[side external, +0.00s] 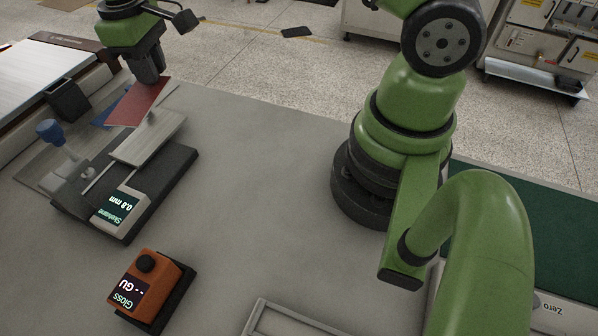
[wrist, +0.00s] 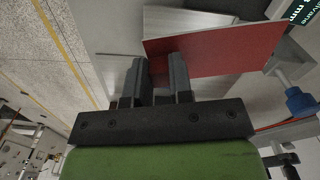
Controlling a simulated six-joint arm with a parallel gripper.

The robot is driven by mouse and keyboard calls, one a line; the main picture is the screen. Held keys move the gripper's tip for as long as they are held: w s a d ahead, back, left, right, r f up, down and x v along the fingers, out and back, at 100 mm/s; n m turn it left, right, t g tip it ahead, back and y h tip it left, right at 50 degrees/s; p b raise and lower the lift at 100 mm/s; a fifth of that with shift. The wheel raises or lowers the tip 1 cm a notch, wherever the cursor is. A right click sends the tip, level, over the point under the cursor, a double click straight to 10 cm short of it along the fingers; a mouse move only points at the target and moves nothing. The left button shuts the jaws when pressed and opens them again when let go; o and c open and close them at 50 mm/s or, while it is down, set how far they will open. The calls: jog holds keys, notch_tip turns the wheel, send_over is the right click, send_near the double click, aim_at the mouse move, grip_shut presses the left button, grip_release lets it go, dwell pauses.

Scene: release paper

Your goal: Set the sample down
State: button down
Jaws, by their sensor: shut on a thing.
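The sample is a flat red sheet (side external: 138,102), tilted in the side view, and it also shows in the wrist view (wrist: 228,50). My gripper (side external: 150,80) is shut on the sheet's edge; both dark fingers show in the wrist view (wrist: 159,72). The sheet is beside and above a thickness gauge (side external: 170,172) with a pale metal plate (side external: 150,140) and a display reading 0.8 mm. I cannot tell whether the sheet touches the plate. A blue piece (side external: 103,117) shows partly behind the sheet.
A blue-knobbed lever (side external: 50,132) stands at the gauge's left. An orange gloss meter (side external: 146,285) with a "-- GU" display sits in front. A black open box (side external: 67,98) is at the far left. A pale tray (side external: 285,318) lies at the front edge. The middle of the bench (side external: 260,190) is clear.

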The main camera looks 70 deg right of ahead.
aim_at(227, 160)
jog(key=s+a+f+n, duration=0.2)
jog(key=s+a+n, duration=0.1)
jog(key=s+n, duration=1.1)
jog(key=shift+n, duration=0.4)
jog(key=f, duration=1)
jog(key=shift+w+d, duration=0.25)
jog(key=shift+w, duration=0.15)
jog(key=shift+f, duration=0.15)
jog(key=c, duration=1)
grip_release()
